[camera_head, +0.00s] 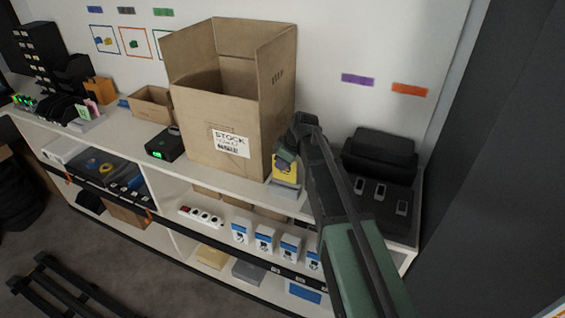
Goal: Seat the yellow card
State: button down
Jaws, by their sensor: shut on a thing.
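A yellow card (284,171) with a dark mark stands at the front edge of the shelf top, to the right of the open carton. My gripper (288,155) is shut on the upper part of the yellow card, and its body hides part of it. A pale grey stand (285,188) is directly below the card. I cannot tell whether the card's lower edge is inside the stand or just above it.
The tall carton with a STOCK label (230,141) stands close to my gripper's left. A black case (380,165) is at the right. A pink card (92,108) stands at the far left. White boxes (264,240) line the shelf below.

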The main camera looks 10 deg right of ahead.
aim_at(295, 160)
jog(key=shift+f+b, duration=2.1)
jog(key=shift+f, duration=0.4)
jog(key=c, duration=1.1)
grip_release()
jog(key=shift+r, duration=0.1)
jog(key=p+v, duration=1)
jog(key=v, duration=0.1)
